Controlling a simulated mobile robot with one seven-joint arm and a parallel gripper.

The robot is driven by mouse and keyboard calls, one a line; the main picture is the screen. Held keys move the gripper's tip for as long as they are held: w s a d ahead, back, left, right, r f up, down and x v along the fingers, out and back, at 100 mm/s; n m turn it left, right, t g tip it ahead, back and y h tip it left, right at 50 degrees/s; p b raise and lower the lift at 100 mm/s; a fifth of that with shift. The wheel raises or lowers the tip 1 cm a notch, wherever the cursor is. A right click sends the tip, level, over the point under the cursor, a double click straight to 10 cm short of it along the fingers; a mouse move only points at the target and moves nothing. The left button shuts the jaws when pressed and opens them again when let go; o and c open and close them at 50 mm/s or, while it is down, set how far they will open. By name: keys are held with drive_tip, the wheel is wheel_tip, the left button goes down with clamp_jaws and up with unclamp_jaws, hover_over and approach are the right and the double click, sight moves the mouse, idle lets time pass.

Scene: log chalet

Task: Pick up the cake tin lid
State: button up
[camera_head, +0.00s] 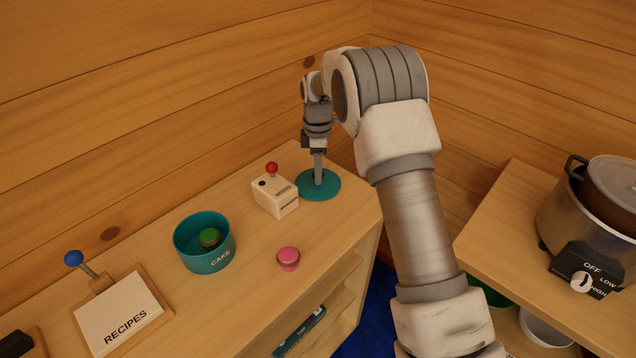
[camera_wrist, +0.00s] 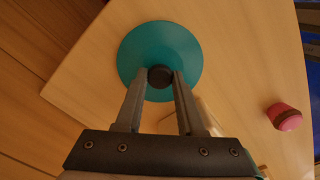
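The cake tin lid (camera_head: 327,187) is a flat teal disc lying on the light wooden cabinet top, near its far right corner. In the wrist view the lid (camera_wrist: 188,48) has a dark round knob (camera_wrist: 160,77) at its middle. My gripper (camera_wrist: 161,75) points down over the lid, with one fingertip on each side of the knob and no clear gap showing. In the head view my gripper (camera_head: 319,181) reaches down to the lid and hides the knob. The teal tin marked CAKE (camera_head: 207,262) stands open to the left, with a green-topped cupcake (camera_head: 209,238) inside.
A cream box with a red ball lever (camera_head: 274,196) stands close beside the lid. A pink-topped cupcake (camera_head: 288,258) is near the front edge. A RECIPES board (camera_head: 124,315) lies at the left. A slow cooker (camera_head: 590,225) stands on another unit at the right. Log walls rise behind.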

clamp_jaws()
drive_tip(key=shift+r, duration=0.1)
